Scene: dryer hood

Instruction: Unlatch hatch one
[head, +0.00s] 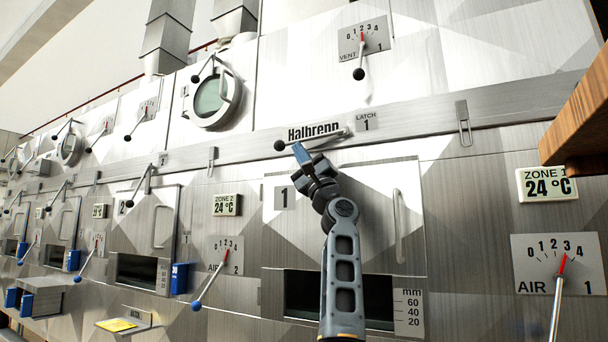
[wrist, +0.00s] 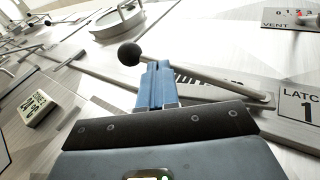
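Hatch one (head: 340,215) is a closed metal door with a "1" plate and an upright handle on its right. Its latch lever (head: 318,139) lies above it, tilted slightly up to the right, with a black ball knob (head: 279,146) at the left end. The knob also shows in the wrist view (wrist: 129,53), with the rod (wrist: 225,88) running right. My gripper (head: 301,150) is at the lever just right of the knob. Its blue fingers (wrist: 156,82) are together and overlap the rod in the wrist view. Whether they touch it is unclear.
The LATCH 1 label (head: 367,121) is right of the lever's right end. A vent dial (head: 363,40) is above, and an air dial lever (head: 557,300) is at lower right. A wooden edge (head: 575,110) juts in at right. The hatch handle (head: 399,228) stands out from the door.

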